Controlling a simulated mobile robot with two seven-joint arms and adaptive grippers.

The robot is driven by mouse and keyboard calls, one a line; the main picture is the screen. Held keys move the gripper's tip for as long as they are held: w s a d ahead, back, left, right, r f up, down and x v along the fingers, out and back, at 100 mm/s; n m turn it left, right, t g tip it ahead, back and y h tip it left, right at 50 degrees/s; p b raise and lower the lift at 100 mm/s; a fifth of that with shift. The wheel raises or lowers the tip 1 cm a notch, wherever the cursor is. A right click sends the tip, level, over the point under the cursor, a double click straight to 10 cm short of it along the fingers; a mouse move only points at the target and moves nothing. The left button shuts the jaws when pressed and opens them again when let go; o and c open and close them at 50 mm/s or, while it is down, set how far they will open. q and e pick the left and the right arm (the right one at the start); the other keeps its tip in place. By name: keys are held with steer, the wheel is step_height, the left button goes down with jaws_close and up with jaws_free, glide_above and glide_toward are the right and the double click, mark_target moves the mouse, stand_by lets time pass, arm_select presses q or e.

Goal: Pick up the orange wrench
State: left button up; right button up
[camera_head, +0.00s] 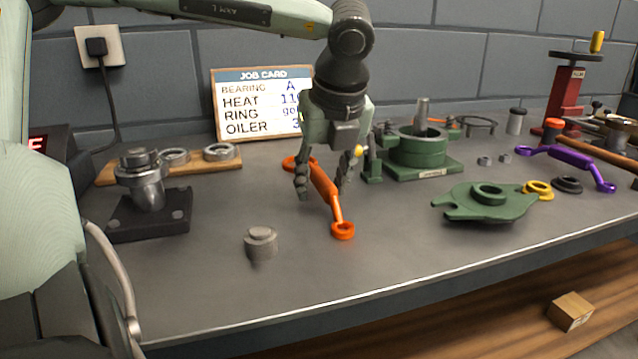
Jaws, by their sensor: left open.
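The orange wrench (336,210) lies on the grey workbench, slanting from the back left towards the front right. Its near ring end shows clearly, and its far end shows just left of my gripper. My left gripper (322,190) points down over the wrench's middle with its fingers apart. One finger is to the left of the handle and the other to the right. I cannot tell whether either finger touches the wrench. My right gripper is not in view.
A grey knobbed cylinder (261,243) stands left of the wrench. A green casing base (418,150) and green cover (487,201) are to the right. A purple wrench (568,158) lies farther right. A job card (262,104) leans at the back. The bench front is clear.

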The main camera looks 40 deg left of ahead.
mark_target(318, 170)
arm_select(q)
jaws_close()
stand_by(0.5)
steer(key=shift+r+p, duration=0.4)
steer(key=shift+p, duration=0.5)
steer(key=shift+w+r, duration=0.1)
steer(key=shift+r, duration=0.15)
step_height(318, 170, up, 4)
steer(key=shift+a+f+b, duration=0.1)
steer(key=shift+b, duration=0.25)
steer(key=s+a+r+b, duration=0.1)
steer(key=s+a+r, duration=0.5)
steer(key=s, duration=0.4)
steer(key=shift+r, duration=0.2)
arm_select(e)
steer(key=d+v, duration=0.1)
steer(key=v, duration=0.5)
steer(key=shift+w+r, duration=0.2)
